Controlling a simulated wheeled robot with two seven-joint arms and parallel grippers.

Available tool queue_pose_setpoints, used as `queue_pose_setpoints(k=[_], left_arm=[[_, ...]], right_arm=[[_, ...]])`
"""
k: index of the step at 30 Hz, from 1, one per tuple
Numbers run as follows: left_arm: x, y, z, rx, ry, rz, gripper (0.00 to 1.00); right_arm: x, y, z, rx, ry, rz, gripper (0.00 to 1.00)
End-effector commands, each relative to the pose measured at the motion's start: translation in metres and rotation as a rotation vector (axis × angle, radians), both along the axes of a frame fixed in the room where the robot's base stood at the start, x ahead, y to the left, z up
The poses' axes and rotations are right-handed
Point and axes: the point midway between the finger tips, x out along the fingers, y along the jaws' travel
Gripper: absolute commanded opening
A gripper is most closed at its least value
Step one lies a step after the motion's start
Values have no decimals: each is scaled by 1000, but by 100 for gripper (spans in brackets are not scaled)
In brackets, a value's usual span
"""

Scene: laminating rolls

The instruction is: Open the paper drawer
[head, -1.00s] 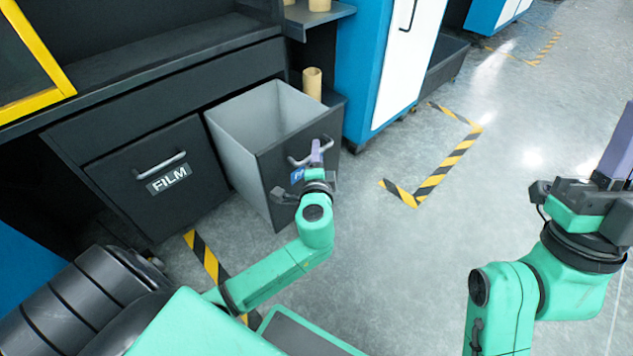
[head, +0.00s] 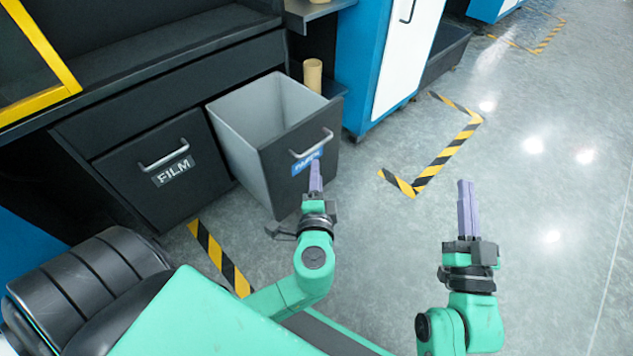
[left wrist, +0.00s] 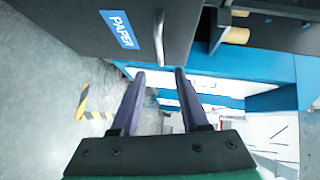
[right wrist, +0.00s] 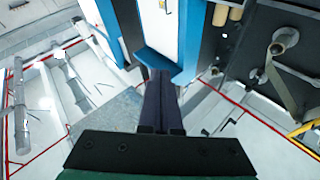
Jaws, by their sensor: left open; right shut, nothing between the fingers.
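The paper drawer (head: 262,180) stands pulled well out of the dark cabinet, its grey inside empty as far as I see. Its front carries a metal handle (head: 312,143) and a blue label. In the left wrist view the label (left wrist: 119,28) reads PAPER and the handle (left wrist: 158,38) is beyond the fingertips. My left gripper (head: 316,164) is just in front of the drawer front, below the handle; in the left wrist view its fingers (left wrist: 158,72) are apart with nothing between them. My right gripper (head: 466,184) is shut and empty over the open floor, away from the drawer.
The shut FILM drawer (head: 200,170) is to the left of the paper drawer. A cardboard roll (head: 312,75) stands on a shelf behind it. A blue and white cabinet (head: 385,65) is behind right. Striped tape (head: 445,155) marks the clear floor.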

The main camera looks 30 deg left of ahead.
Motion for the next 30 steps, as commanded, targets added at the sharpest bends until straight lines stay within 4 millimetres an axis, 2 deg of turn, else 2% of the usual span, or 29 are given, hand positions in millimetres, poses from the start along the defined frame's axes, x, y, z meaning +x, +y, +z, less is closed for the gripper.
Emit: queue_pose_setpoints(k=[4,9,25,28,30], left_arm=[[-15,-8,3,-1,3,-1,45],[-22,-12,4,-1,0,0,45],[-22,-12,2,-9,8,-4,45],[-22,-18,-18,-107,91,-47,45],[-26,-31,-47,-273,202,-113,45]], right_arm=[[-8,4,-37,-19,112,15,0],[-14,6,-58,-28,172,24,0],[-15,6,-59,-29,178,25,0],[-20,7,-66,-40,222,33,0],[-28,8,-77,-54,288,44,0]])
